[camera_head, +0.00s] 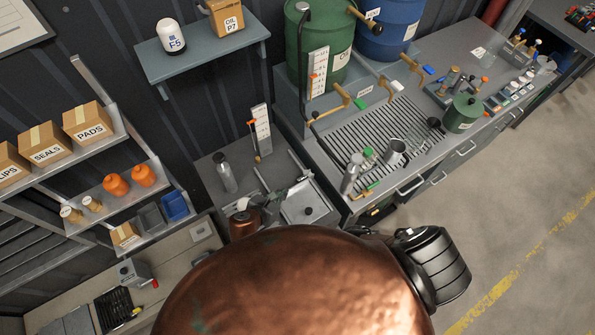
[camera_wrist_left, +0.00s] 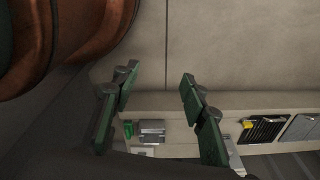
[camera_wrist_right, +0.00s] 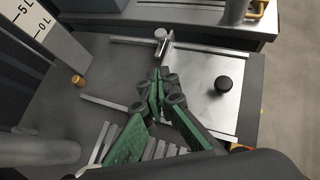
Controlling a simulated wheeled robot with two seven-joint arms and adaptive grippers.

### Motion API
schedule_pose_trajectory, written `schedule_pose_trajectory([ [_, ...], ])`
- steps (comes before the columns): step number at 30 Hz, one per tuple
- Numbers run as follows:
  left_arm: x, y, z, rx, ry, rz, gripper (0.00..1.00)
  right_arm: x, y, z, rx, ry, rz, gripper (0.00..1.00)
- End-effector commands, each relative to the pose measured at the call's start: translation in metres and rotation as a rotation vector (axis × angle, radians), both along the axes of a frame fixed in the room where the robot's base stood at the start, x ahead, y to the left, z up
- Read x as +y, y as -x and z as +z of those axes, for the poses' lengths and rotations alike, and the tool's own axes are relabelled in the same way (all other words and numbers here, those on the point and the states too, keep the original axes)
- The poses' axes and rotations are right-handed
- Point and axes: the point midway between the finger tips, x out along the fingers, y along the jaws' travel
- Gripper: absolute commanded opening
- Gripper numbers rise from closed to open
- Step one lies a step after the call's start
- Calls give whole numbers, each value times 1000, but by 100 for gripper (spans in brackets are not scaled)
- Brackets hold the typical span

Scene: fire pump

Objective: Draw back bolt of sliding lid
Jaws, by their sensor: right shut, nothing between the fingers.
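The sliding lid (camera_wrist_right: 200,100) is a pale metal plate with a black knob (camera_wrist_right: 222,84) in the right wrist view; it also shows in the head view (camera_head: 318,214). A small metal pin with a round end, seemingly the bolt (camera_wrist_right: 161,36), is at the lid's upper left corner. My right gripper (camera_wrist_right: 158,74) is shut and empty, with its green fingertips over the lid's left edge, a little below the pin in the picture. I cannot tell whether it touches anything. My left gripper (camera_wrist_left: 154,84) is open and empty, above a bench top away from the lid.
A grey canister (camera_head: 225,173) and a white scale board (camera_head: 262,130) stand left of and behind the lid. A grooved drain bench (camera_head: 360,135) with metal cups lies right of it. Shelves with boxes (camera_head: 88,122) are at the left. The floor at right is clear.

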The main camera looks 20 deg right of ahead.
Motion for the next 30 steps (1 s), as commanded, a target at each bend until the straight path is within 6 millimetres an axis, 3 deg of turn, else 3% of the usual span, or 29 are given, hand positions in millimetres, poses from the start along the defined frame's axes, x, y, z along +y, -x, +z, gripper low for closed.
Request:
schedule_pose_trajectory([
  [10,2,40,-3,49,-2,9,40,-10,0,-3,1,1,-14,0],
  [14,1,34,-3,42,-2,8,40,-20,-7,-12,-1,2,-15,0],
  [21,0,3,4,3,1,1,40,-50,-29,-41,1,3,-13,0],
  [26,0,5,7,4,1,1,40,-71,-43,-61,2,3,-13,0],
  [30,0,12,12,14,-1,2,40,-87,-55,-64,-1,0,-12,0],
])
